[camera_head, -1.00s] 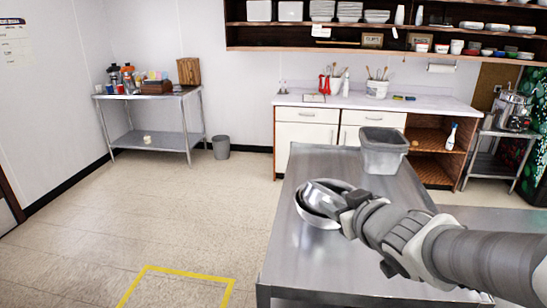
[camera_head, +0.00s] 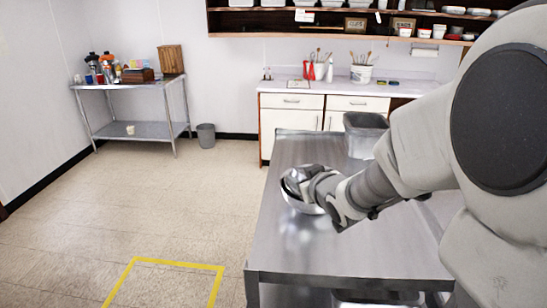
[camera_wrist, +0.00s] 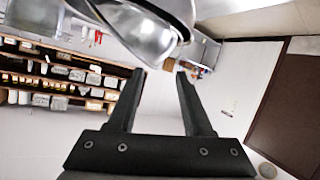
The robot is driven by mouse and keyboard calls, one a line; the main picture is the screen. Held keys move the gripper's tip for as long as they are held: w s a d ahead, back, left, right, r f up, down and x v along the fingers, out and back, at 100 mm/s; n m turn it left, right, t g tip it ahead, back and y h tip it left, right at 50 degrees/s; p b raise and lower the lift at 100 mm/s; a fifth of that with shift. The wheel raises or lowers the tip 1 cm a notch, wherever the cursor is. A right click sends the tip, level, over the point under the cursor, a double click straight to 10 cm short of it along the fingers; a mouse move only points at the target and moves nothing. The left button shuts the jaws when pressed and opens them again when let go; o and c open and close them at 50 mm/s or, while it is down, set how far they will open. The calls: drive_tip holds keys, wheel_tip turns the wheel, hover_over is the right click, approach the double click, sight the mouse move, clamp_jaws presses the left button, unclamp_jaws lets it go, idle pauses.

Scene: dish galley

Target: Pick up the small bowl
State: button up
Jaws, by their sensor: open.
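A wide metal bowl (camera_head: 303,207) sits near the left edge of the steel table. A smaller shiny metal bowl (camera_head: 296,177) shows tilted inside it, at the end of my gripper (camera_head: 303,187), which partly hides both. In the wrist view the small bowl (camera_wrist: 143,36) fills the upper middle, close beyond my open fingers (camera_wrist: 161,72). The gap between the fingertips looks empty. Whether a fingertip touches the rim cannot be told.
The steel table (camera_head: 290,250) is mostly bare in front of the bowls. A grey tub (camera_head: 366,136) stands at its back. A counter (camera_head: 335,89) with utensils lies behind, and a side table (camera_head: 135,130) stands at the far left.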

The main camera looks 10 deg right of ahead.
sight(295, 172)
drive_tip(key=shift+r+p+x, duration=0.2)
drive_tip(key=shift+p+x, duration=0.45)
drive_tip(key=shift+x, duration=2.45)
drive_tip(key=shift+w+d, duration=0.1)
drive_tip(key=shift+d, duration=0.05)
clamp_jaws()
